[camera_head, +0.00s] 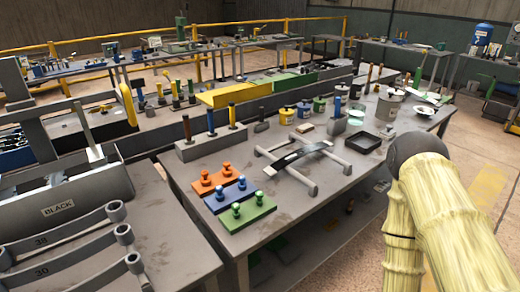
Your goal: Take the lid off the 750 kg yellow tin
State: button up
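A small yellow tin (286,117) stands upright on the near workbench, at the left end of a row of small tins. A darker cap seems to sit on top of it. Its weight label is too small to read. A blue tin (304,110) and another tin (319,105) stand to its right. My arm, in a pale yellow sleeve, fills the lower right of the picture. My gripper is outside the picture.
On the near bench (215,165) are orange, blue and green peg plates, a grey stand with a leaf spring (298,155), a black tray (362,142) and a grey pot (388,105). Floor shows at right.

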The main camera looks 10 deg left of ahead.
aim_at(287, 110)
jog(key=z, duration=0.45)
jog(key=k, duration=0.55)
jog(key=z, duration=1)
jog(key=k, duration=0.75)
jog(key=z, duration=0.55)
jog(key=i, duration=3.1)
jog(key=u, duration=0.75)
jog(key=i, duration=1.5)
jog(key=u, duration=1.85)
jog(key=i, duration=1.05)
jog(key=u, duration=0.9)
